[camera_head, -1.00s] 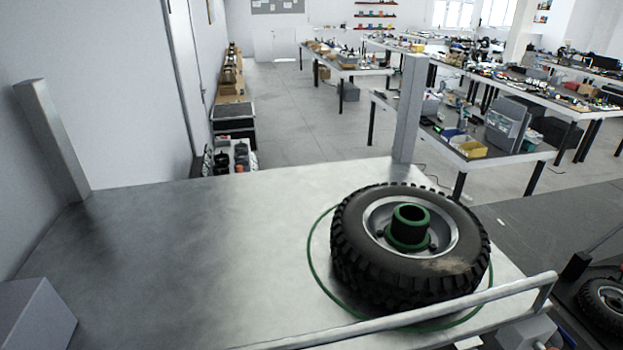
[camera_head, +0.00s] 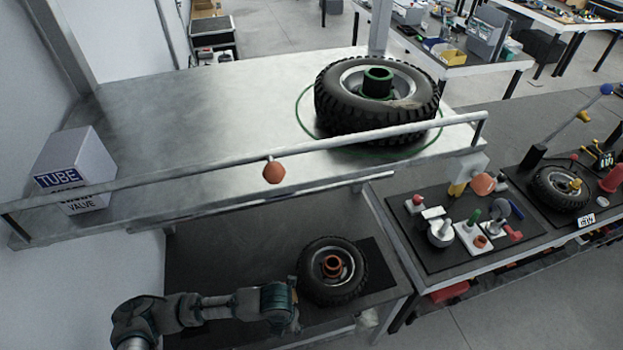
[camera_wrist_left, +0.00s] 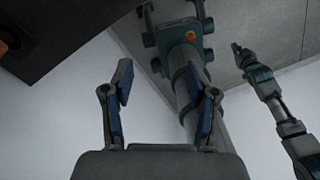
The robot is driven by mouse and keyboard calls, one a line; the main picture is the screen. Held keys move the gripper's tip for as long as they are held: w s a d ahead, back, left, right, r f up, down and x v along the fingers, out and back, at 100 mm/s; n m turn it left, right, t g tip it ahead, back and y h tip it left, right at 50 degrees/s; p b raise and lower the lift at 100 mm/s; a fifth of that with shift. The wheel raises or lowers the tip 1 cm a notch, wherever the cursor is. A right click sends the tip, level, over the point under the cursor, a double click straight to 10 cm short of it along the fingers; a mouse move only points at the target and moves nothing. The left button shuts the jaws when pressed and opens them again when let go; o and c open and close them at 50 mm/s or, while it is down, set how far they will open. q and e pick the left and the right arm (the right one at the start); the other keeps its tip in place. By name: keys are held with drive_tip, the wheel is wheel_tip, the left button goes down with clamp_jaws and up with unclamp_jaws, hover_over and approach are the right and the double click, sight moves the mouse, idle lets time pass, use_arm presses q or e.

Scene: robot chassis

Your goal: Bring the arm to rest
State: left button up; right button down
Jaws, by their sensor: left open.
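My left arm (camera_head: 205,308) comes in from the lower left in the head view. It reaches in front of the lower dark shelf, and its far end is beside the small wheel. The gripper itself is not clear there. In the left wrist view my left gripper (camera_wrist_left: 160,95) is open, with its two blue-padded fingers apart and nothing between them. Behind the fingers are a grey column and dark joints of my own body. A slim jointed limb of mine shows at the right of that view; whether its end is my right gripper is unclear.
The small wheel (camera_head: 333,272) with an orange hub lies on the lower dark shelf (camera_head: 215,255). A big tyre (camera_head: 375,95) lies on the metal top (camera_head: 190,105) behind a rail (camera_head: 390,132). A white box (camera_head: 75,165) stands left. Tool boards (camera_head: 430,262) are at right.

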use_arm(q)
drive_tip(key=d+r+n+t+h, duration=0.15)
drive_tip(key=d+n+h, duration=0.35)
drive_tip(key=n, duration=0.6)
drive_tip(key=s+a+f+n+t+y, duration=0.1)
drive_tip(key=s+a+f+n+y, duration=0.25)
drive_tip(key=a+n, duration=0.8)
drive_tip(key=s+a+f+n+t+y, duration=0.15)
drive_tip(key=s+a+f+n, duration=0.25)
drive_tip(key=a+n, duration=0.8)
drive_tip(key=d+f+n+g+b, duration=0.1)
drive_tip(key=d+f, duration=0.1)
drive_tip(key=f, duration=1.2)
drive_tip(key=d+f+n+g+b, duration=0.1)
drive_tip(key=d+f+n, duration=0.1)
drive_tip(key=f, duration=1.1)
drive_tip(key=s+a+f+g+b, duration=0.1)
drive_tip(key=s+a+f, duration=0.2)
drive_tip(key=s+f, duration=1.5)
drive_tip(key=shift+s+a+f+m+b, duration=0.15)
drive_tip(key=shift+s+f+m+b, duration=0.2)
drive_tip(key=shift+f, duration=0.05)
use_arm(e)
drive_tip(key=f, duration=0.3)
drive_tip(key=shift+s+a+f, duration=0.2)
drive_tip(key=shift+f, duration=0.15)
